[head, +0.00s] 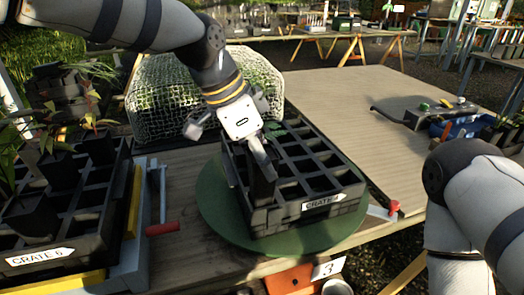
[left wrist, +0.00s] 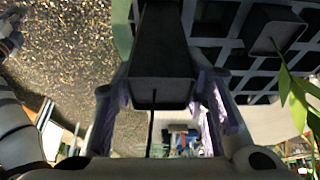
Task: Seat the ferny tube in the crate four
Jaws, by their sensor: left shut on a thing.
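Crate four (head: 335,207), a black grid crate with a "CRATE 4" label, sits on a round green turntable. My left gripper (head: 262,158) is over its left side, shut on a dark tapered tube (head: 263,187). Another dark tube (left wrist: 273,28) shows at the right of that view. My right gripper is out of view; only its arm shows.
Crate 6 (head: 40,258), holding several dark pots, stands at the left beside a yellow strip and a red handle (head: 163,229). A mesh cover (head: 160,100) is behind. The green turntable (head: 215,205) has bare rim. The table at the right is largely clear.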

